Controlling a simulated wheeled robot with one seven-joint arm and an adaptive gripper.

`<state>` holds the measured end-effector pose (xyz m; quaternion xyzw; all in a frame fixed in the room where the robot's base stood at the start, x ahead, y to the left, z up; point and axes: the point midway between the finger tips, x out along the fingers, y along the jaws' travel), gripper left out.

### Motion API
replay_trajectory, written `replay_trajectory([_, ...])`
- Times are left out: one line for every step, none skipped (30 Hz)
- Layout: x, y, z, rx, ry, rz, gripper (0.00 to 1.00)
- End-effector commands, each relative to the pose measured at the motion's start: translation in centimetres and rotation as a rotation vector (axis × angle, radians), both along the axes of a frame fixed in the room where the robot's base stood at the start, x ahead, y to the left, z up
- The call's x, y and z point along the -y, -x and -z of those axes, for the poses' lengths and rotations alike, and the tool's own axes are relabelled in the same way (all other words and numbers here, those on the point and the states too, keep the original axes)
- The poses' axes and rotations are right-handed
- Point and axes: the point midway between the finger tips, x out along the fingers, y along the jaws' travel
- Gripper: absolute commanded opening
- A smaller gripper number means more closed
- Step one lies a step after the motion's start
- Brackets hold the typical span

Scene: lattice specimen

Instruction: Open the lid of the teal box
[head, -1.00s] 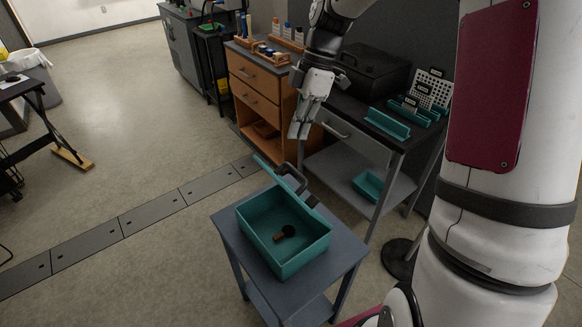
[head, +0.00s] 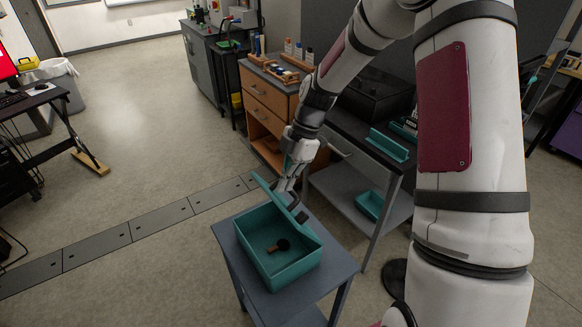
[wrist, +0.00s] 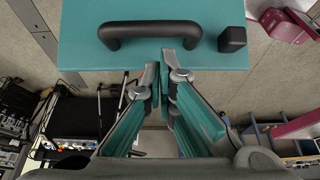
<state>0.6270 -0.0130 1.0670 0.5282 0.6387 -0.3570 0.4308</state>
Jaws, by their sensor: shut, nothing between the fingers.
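The teal box (head: 252,262) stands open on a small grey table. Its teal lid (head: 264,188) is raised at the box's far side, seen nearly edge-on. In the wrist view the lid (wrist: 80,52) fills the top, with a black bar handle (wrist: 150,28) and a small black block (wrist: 232,39). My gripper (head: 284,190) is beside the lid's outer face, close to the handle. In the wrist view my gripper (wrist: 161,62) has its teal-padded fingers together and empty, just below the handle. Whether the fingertips touch the lid I cannot tell.
A small brown and dark object (head: 278,246) lies in the box. The grey table (head: 335,263) has little bare top around the box. A grey workbench (head: 345,155) and a wooden drawer unit (head: 268,95) stand behind. Open floor is at left.

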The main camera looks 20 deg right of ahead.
Motion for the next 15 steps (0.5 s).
replay_trajectory([-0.3, 0.2, 0.6, -0.002, -0.002, -0.002, 0.0])
replay_trajectory([-0.4, 0.2, 0.8, -0.002, -0.001, -0.002, 0.0])
replay_trajectory([-0.6, 0.2, 1.2, -0.002, -0.002, -0.002, 0.0])
replay_trajectory([-0.6, 0.2, 1.4, -0.002, -0.002, -0.001, 0.0])
replay_trajectory([-0.7, 0.2, 1.5, -0.001, -0.002, 0.0, 0.0])
replay_trajectory([-0.7, 0.2, 1.7, 0.0, -0.001, 0.0, 0.0])
replay_trajectory([-0.8, 0.1, 1.8, 0.0, 0.0, 0.0, 0.0])
replay_trajectory([-0.8, 0.1, 1.9, 0.0, 0.0, 0.0, 0.0])
replay_trajectory([-0.8, 0.1, 1.9, 0.001, 0.0, 0.0, 0.0])
replay_trajectory([-0.8, 0.1, 1.9, 0.001, 0.0, 0.0, 0.0])
replay_trajectory([-0.8, 0.1, 2.0, 0.001, 0.0, 0.0, 0.0])
replay_trajectory([-0.8, 0.1, 1.9, 0.001, 0.0, 0.0, 0.0])
replay_trajectory([-0.8, 0.1, 1.9, 0.001, 0.0, 0.0, 0.0])
replay_trajectory([-0.8, 0.1, 1.9, 0.001, 0.0, 0.0, 0.0])
replay_trajectory([-0.8, 0.1, 1.9, 0.001, 0.0, 0.0, 0.0])
